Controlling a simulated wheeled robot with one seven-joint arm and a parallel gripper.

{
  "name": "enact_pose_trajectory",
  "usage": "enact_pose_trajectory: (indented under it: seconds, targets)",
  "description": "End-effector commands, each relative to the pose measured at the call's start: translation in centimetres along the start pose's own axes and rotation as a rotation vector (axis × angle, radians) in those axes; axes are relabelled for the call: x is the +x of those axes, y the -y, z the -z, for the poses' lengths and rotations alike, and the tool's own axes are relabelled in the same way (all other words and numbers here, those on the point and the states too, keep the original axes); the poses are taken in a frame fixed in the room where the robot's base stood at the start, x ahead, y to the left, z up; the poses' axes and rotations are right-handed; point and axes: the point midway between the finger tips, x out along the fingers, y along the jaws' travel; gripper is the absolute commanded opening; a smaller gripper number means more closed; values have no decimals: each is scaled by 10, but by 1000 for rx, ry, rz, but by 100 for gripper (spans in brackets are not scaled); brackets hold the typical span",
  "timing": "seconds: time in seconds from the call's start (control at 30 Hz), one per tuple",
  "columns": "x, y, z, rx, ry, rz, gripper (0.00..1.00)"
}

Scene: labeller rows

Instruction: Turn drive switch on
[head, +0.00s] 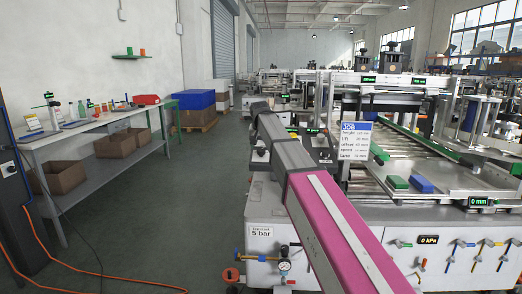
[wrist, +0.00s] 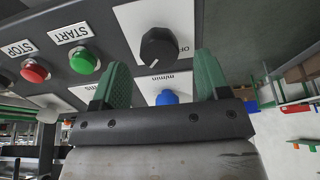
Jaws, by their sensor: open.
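The drive switch appears to be the black rotary knob (wrist: 158,47) on a white plate in the wrist view; part of the plate's lettering, which looks like OFF, shows upside down. The knob's pointer mark is small. My gripper (wrist: 162,66) has two green fingers spread apart with nothing held. The knob shows just beyond the fingertips, roughly centred between them; I cannot tell whether they touch anything. In the head view my arm reaches forward to the machine, and the fingers and the knob cannot be made out there.
A blue knob (wrist: 167,97) shows between the fingers, by an m/min label. A green START button (wrist: 83,61) and a red STOP button (wrist: 35,71) are on the same panel, to the left. In the head view a workbench (head: 90,130) stands left, with clear floor beside it.

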Motion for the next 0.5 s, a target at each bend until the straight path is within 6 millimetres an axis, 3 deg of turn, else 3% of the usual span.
enact_pose_trajectory:
  seconds: [0.2,0.5]
  targets:
    - [-42,0,0,0,-3,1,69]
    - [-72,0,0,1,-1,0,69]
